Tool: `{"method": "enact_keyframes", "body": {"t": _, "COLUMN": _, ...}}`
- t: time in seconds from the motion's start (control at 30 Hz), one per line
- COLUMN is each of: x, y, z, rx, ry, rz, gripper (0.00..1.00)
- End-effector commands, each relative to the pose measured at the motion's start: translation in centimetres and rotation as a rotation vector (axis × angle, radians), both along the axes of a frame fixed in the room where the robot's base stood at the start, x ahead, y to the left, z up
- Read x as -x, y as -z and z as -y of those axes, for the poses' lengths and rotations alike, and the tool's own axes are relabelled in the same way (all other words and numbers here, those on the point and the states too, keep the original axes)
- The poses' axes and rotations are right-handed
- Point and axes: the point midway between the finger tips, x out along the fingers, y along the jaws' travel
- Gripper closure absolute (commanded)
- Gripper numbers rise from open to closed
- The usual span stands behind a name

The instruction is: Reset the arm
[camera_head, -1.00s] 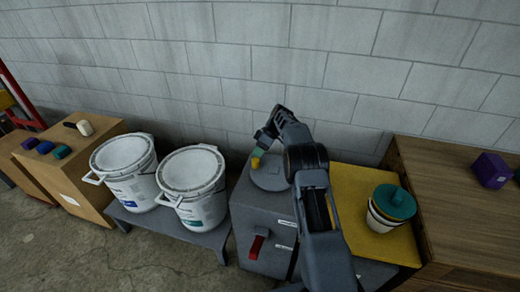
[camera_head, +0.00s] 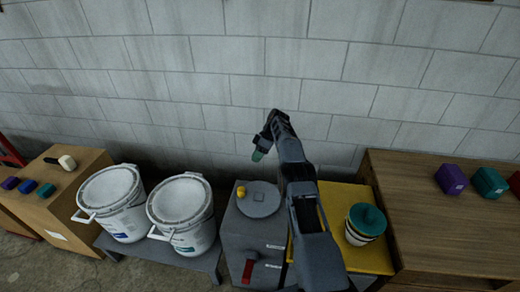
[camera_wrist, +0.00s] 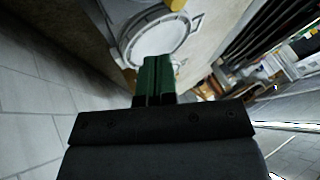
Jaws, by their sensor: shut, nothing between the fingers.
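My gripper (camera_head: 258,155) is raised above the grey cabinet (camera_head: 258,238) in the head view, near the block wall. Its green fingers also show in the wrist view (camera_wrist: 155,78), pressed together with nothing between them. The arm reaches up from the bottom of the head view and bends to the left at its top. A round grey disc (camera_head: 262,200) lies on the cabinet top, below and apart from the gripper. A small yellow piece (camera_head: 241,191) sits at the disc's left edge.
Two white buckets (camera_head: 183,243) stand on a low grey bench to the left. A teal-lidded container (camera_head: 366,221) stands on a yellow surface (camera_head: 335,195) at right. A wooden bench (camera_head: 430,210) holds purple (camera_head: 451,179) and green (camera_head: 489,182) blocks. Air above the cabinets is clear.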

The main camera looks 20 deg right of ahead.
Motion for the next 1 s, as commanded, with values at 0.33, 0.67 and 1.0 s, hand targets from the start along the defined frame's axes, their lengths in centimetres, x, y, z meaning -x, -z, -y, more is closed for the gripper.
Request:
{"method": "enact_keyframes", "body": {"t": 0.33, "x": 0.0, "y": -0.5, "z": 0.0, "rx": -0.001, "ry": -0.005, "rz": -0.001, "gripper": 1.00}}
{"method": "enact_keyframes", "body": {"t": 0.67, "x": 0.9, "y": 5.5, "z": 1.0, "rx": 0.205, "ry": 0.439, "rz": -0.266, "gripper": 1.00}}
{"method": "enact_keyframes", "body": {"t": 1.0, "x": 6.5, "y": 0.4, "z": 0.9, "rx": 0.463, "ry": 0.834, "rz": -0.379, "gripper": 1.00}}
